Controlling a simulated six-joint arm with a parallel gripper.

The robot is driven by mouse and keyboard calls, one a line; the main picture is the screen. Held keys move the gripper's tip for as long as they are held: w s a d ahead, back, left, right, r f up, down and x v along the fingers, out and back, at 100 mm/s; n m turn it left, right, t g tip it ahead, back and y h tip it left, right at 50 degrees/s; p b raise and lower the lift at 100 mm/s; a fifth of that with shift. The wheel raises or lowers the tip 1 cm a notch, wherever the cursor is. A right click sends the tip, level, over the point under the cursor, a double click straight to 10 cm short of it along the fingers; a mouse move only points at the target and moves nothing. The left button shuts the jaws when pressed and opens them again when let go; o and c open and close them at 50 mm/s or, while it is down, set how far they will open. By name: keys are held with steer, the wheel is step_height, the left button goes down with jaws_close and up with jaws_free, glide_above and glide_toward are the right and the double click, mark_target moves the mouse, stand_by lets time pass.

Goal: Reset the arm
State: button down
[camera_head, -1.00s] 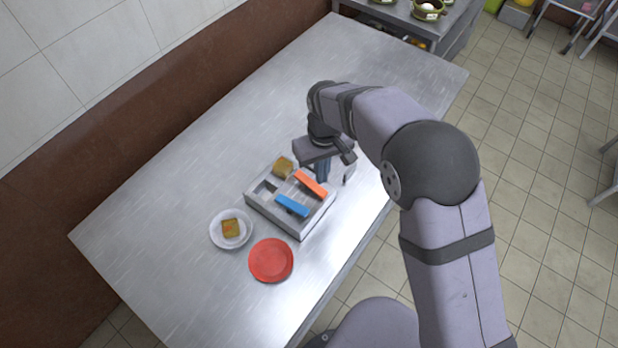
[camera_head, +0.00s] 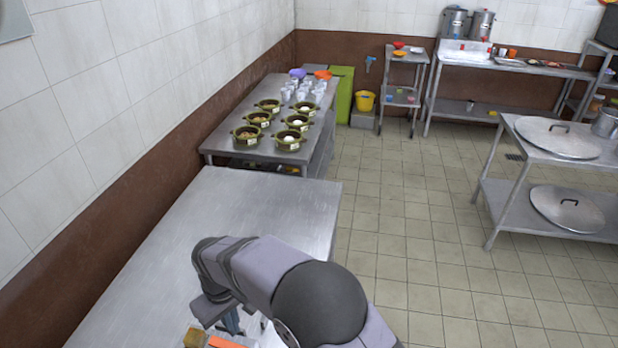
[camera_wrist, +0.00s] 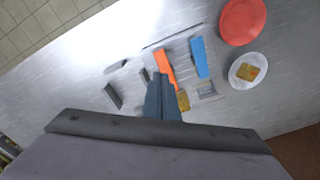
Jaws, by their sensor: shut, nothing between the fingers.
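My gripper (camera_head: 232,322) shows at the bottom of the head view, over the near part of the steel table (camera_head: 250,205). In the wrist view its fingers (camera_wrist: 160,80) are together with nothing between them. They appear above the compartment tray, next to an orange block (camera_wrist: 165,68) and a brown piece (camera_wrist: 183,101). A blue block (camera_wrist: 199,57) lies beside the orange one. In the head view only the orange block (camera_head: 226,342) and the brown piece (camera_head: 195,337) show, at the bottom edge.
The wrist view shows a red plate (camera_wrist: 243,20) and a white plate (camera_wrist: 234,70) with a brown square on it. Farther off, a table holds several green pots (camera_head: 246,138) and cups. A rack with large lids (camera_head: 557,138) stands right.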

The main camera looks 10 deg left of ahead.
steer(key=s+d+f+m+g+h, duration=0.1)
steer(key=s+d+f, duration=0.25)
steer(key=d, duration=0.35)
steer(key=s+d+f+g+h, duration=0.1)
steer(key=s+d+f, duration=0.1)
steer(key=s+d, duration=0.45)
steer(key=w+d+r+m, duration=0.1)
steer(key=d+r+m, duration=0.2)
steer(key=d, duration=0.6)
steer(key=w+d+r+m+t+y, duration=0.1)
steer(key=d+r+m, duration=0.3)
steer(key=d, duration=0.5)
steer(key=w+d+r+m, duration=0.1)
steer(key=d+r+m, duration=0.2)
steer(key=d, duration=0.7)
steer(key=shift+w+r+m+t+y+b, duration=0.25)
steer(key=shift+r+m+t+y+b, duration=0.05)
steer(key=shift+r+t+b, duration=0.1)
